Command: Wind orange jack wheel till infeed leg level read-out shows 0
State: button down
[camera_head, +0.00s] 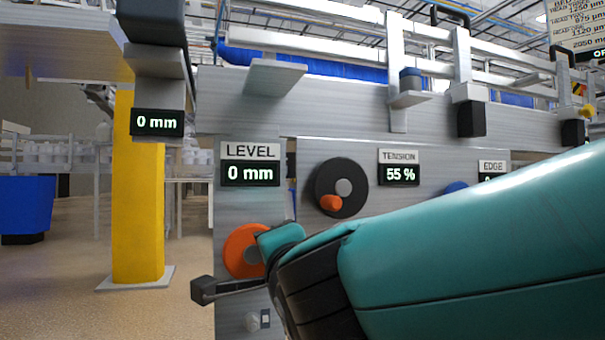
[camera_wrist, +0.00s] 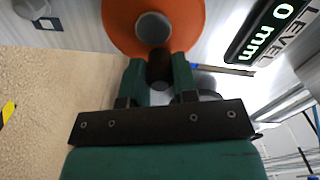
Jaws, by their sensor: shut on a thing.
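The orange jack wheel (camera_head: 238,248) is on the grey machine panel in the head view, partly hidden by my arm. In the wrist view the orange wheel (camera_wrist: 118,22) fills the top middle, with a grey hub. My gripper (camera_wrist: 159,66) is shut on the wheel's dark handle (camera_wrist: 160,72), just below the hub in that view. The LEVEL read-out (camera_head: 250,174) above the wheel shows 0 mm. It also shows, tilted, in the wrist view (camera_wrist: 268,32) and reads 0 mm.
A second display (camera_head: 157,123) at upper left also reads 0 mm. A black wheel (camera_head: 343,188) with an orange knob sits to the right, beside a TENSION read-out (camera_head: 399,174) of 55 %. A yellow post (camera_head: 138,200) and a blue bin (camera_head: 25,204) stand left; floor between is clear.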

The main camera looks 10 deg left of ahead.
jog(key=shift+f+m, duration=0.25)
jog(key=shift+m, duration=0.45)
jog(key=shift+f+m, duration=0.3)
jog(key=shift+m, duration=0.9)
grip_release()
jog(key=v, duration=0.6)
jog(key=shift+w+d, duration=0.1)
